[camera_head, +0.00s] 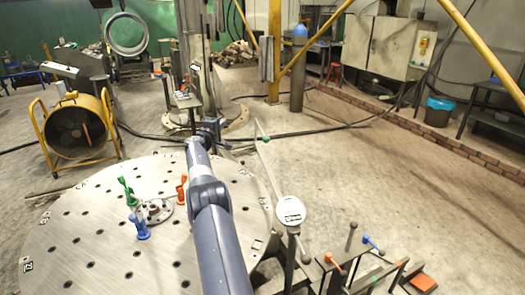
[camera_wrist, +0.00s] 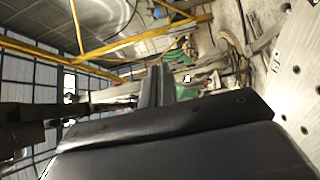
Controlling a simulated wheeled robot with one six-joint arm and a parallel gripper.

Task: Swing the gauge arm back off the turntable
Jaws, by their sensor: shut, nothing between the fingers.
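The gauge's round white dial (camera_head: 290,210) stands on a dark post at the right edge of the turntable. A thin pale gauge arm (camera_head: 272,165) runs from it away from me, with a green knob (camera_head: 266,138) near its far end. In the picture it lies over the floor just beyond the turntable's edge; its exact height is unclear. The perforated round turntable (camera_head: 75,240) fills the lower left. My gripper (camera_head: 212,126) is beyond the turntable's far side, left of the green knob and apart from it. Its shut fingers (camera_wrist: 157,85) show in the wrist view, holding nothing.
A flanged hub (camera_head: 153,211) sits on the turntable with green, blue and orange clamps around it. A rack of coloured-handled tools (camera_head: 370,270) stands at lower right. A column (camera_head: 195,60) rises behind my gripper.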

